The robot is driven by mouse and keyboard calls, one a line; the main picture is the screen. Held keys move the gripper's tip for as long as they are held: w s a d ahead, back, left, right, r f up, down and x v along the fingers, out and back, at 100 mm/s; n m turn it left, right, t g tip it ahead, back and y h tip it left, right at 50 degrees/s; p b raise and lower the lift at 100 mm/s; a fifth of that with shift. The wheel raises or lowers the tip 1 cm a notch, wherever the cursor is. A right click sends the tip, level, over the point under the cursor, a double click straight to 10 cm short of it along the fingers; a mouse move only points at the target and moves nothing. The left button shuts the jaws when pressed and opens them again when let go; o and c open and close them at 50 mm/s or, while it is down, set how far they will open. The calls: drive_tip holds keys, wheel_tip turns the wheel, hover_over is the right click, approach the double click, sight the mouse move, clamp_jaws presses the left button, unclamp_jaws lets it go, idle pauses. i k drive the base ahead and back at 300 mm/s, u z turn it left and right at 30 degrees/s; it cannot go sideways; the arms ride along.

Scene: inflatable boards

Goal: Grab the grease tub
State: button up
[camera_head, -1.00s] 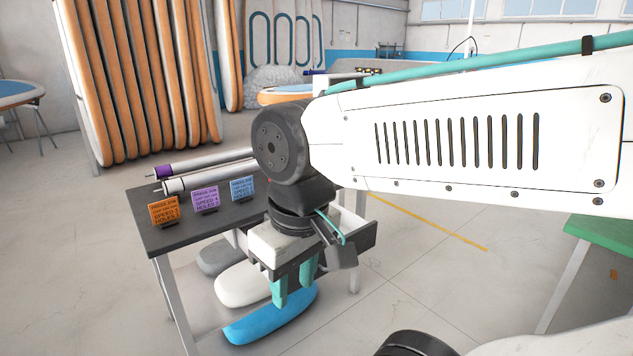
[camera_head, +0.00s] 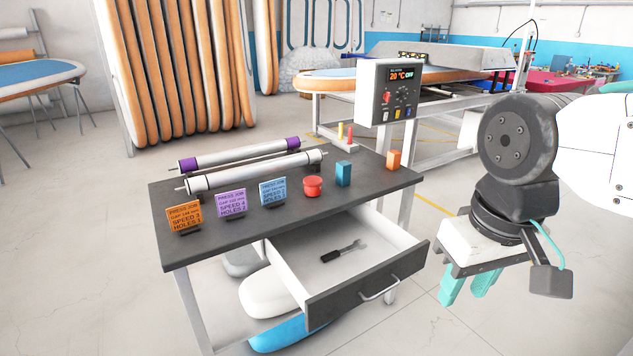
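A small red round tub (camera_head: 313,187) with a wider lid stands upright on the dark tabletop (camera_head: 225,248), near its front edge. It is the only tub-like thing I see, and I see no label reading grease. My gripper (camera_head: 467,288) hangs to the right of the table, fingers pointing down, well apart from the tub. Its two teal fingers are spread with nothing between them.
A blue block (camera_head: 343,174) and an orange block (camera_head: 393,160) stand right of the tub. Orange, purple and blue cards (camera_head: 231,204) stand to its left, with two rollers (camera_head: 256,172) behind. A control box (camera_head: 390,92) rises behind the table. The open drawer juts out in front.

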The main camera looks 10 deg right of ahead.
sight(313, 183)
drive_tip(key=i, duration=1.45)
